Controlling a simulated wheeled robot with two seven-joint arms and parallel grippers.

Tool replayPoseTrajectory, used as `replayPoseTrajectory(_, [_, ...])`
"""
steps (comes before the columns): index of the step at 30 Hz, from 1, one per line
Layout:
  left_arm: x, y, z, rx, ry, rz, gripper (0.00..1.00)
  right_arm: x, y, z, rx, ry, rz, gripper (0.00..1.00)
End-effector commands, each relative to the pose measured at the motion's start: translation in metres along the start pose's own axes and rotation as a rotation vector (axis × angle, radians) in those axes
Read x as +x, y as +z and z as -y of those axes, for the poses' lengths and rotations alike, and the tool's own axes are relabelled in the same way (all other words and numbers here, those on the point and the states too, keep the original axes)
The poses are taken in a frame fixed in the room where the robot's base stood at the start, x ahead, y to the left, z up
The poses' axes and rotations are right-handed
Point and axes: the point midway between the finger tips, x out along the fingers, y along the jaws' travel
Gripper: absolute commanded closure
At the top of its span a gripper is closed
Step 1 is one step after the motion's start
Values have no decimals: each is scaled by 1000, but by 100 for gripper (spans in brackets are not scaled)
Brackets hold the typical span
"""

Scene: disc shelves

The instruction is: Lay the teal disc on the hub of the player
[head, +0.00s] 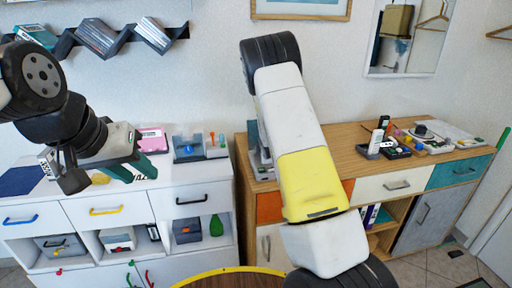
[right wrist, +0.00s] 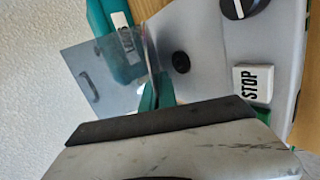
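The player (right wrist: 215,60) is a grey slab in the right wrist view, with a black round hub (right wrist: 181,62), a dark knob and a white STOP button (right wrist: 255,82). My right gripper (right wrist: 157,88) has its teal fingers close together around a thin disc (right wrist: 152,48), seen nearly edge-on, left of the hub and apart from it. The disc's face and colour are hard to tell. In the head view my right arm hides this gripper and most of the player (head: 262,168). My left gripper (head: 142,168) hangs over the white cabinet, its finger gap unclear.
A clear panel (right wrist: 95,88) with a handle stands beside the disc, near a teal block (right wrist: 118,42). The wooden cabinet (head: 345,150) carries small devices at its right and has bare top between. A zigzag shelf (head: 100,40) with cases hangs above the white cabinet (head: 185,180).

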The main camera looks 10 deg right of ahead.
Motion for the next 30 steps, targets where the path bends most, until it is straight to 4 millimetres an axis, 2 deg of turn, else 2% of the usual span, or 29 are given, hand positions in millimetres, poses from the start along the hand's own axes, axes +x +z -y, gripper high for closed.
replayPoseTrajectory(11, [0,0,0,0,0,0,64,0,1,0,0,0,1,100])
replayPoseTrajectory(16, [0,0,0,0,0,0,64,0,1,0,0,0,1,72])
replayPoseTrajectory(25, [0,0,0,0,0,0,64,-2,1,0,0,0,1,72])
replayPoseTrajectory(30, [0,0,0,0,0,0,64,-22,0,-1,1,0,0,72])
